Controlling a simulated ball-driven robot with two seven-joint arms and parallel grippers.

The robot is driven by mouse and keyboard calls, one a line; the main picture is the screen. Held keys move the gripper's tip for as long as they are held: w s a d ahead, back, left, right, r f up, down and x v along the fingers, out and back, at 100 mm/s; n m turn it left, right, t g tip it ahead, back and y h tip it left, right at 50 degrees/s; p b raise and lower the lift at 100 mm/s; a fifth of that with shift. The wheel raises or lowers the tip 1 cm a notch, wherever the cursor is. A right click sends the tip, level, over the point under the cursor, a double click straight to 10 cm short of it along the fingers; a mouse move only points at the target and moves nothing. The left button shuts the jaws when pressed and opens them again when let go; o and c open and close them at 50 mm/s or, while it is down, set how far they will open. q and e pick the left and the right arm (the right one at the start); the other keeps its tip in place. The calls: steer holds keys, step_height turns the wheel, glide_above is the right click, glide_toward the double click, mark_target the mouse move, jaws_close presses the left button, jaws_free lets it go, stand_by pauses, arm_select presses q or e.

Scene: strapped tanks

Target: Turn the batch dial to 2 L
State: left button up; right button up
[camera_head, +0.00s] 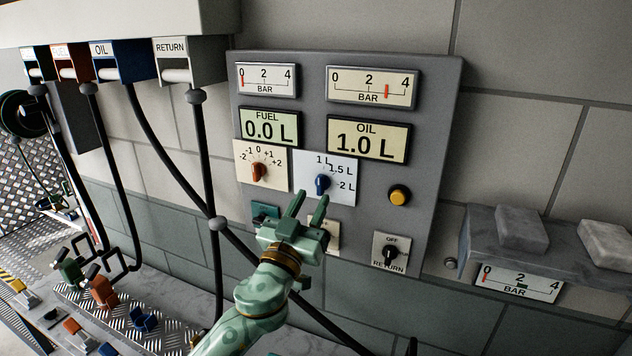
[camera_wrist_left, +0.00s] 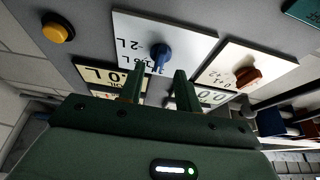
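The batch dial is a blue knob (camera_head: 322,183) on a white plate (camera_head: 342,168) marked 1 L, 1.5 L and 2 L. It appears to point up, towards the 1 L mark. My left gripper (camera_head: 309,204) is open and empty just below the dial, its fingers pointing up at it. In the left wrist view the blue knob (camera_wrist_left: 161,55) lies just past the gap between the fingertips (camera_wrist_left: 157,76), with no clear contact. The OIL display (camera_head: 367,139) reads 1.0 L. My right gripper is not in view.
An orange dial (camera_head: 259,172) sits left of the blue one, and a yellow button (camera_head: 399,195) to its right. A black OFF/RETURN switch (camera_head: 389,252) is lower right. My gripper partly covers a teal switch (camera_head: 265,214) and another plate. Black hoses (camera_head: 203,150) hang at left.

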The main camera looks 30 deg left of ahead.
mark_target(319, 187)
arm_select(q)
steer(key=shift+x, duration=1.7)
jaws_close()
